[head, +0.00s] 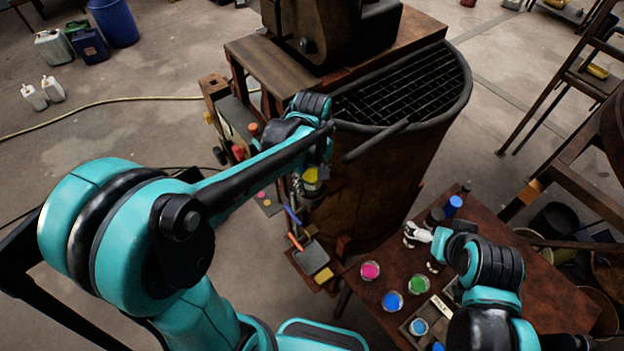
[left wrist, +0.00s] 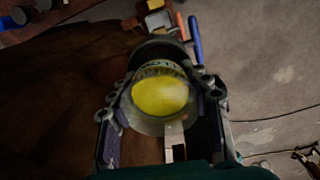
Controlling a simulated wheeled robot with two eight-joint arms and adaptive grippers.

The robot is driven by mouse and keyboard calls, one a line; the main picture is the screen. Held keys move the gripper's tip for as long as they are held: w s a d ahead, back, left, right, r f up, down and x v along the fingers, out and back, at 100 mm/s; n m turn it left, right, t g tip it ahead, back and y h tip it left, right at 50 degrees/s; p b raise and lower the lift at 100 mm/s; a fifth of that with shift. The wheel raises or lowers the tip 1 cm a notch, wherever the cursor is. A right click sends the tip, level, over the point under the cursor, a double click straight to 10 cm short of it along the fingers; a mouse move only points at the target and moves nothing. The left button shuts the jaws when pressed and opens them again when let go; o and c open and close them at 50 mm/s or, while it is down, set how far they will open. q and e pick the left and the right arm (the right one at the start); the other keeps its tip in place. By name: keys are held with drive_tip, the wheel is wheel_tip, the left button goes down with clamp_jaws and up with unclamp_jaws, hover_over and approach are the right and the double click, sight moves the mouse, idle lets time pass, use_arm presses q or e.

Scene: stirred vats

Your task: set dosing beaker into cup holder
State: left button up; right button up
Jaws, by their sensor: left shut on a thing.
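The dosing beaker (left wrist: 160,96) is a clear cup with yellow contents. In the left wrist view it sits between the two fingers of my left gripper (left wrist: 165,115), which is shut on it. In the head view the yellow of the beaker (head: 311,175) shows under my left gripper (head: 310,184), beside the rusty vat's left side. A dark curved rim, perhaps the cup holder (left wrist: 158,47), shows just beyond the beaker; I cannot tell whether they touch. My right gripper (head: 420,238) is over the small table; its finger opening is unclear.
The rusty vat (head: 395,185) with a black grate stands right of my left gripper. Tools with blue (left wrist: 196,40) and orange handles hang close by. The brown table (head: 390,262) holds several colour jars, including a pink one (head: 370,270). Open floor lies left.

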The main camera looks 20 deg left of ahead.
use_arm(q)
drive_tip(key=shift+f, duration=0.15)
drive_tip(key=o, duration=1.4)
wheel_tip(320, 180, up, 12)
drive_tip(key=shift+r, duration=0.1)
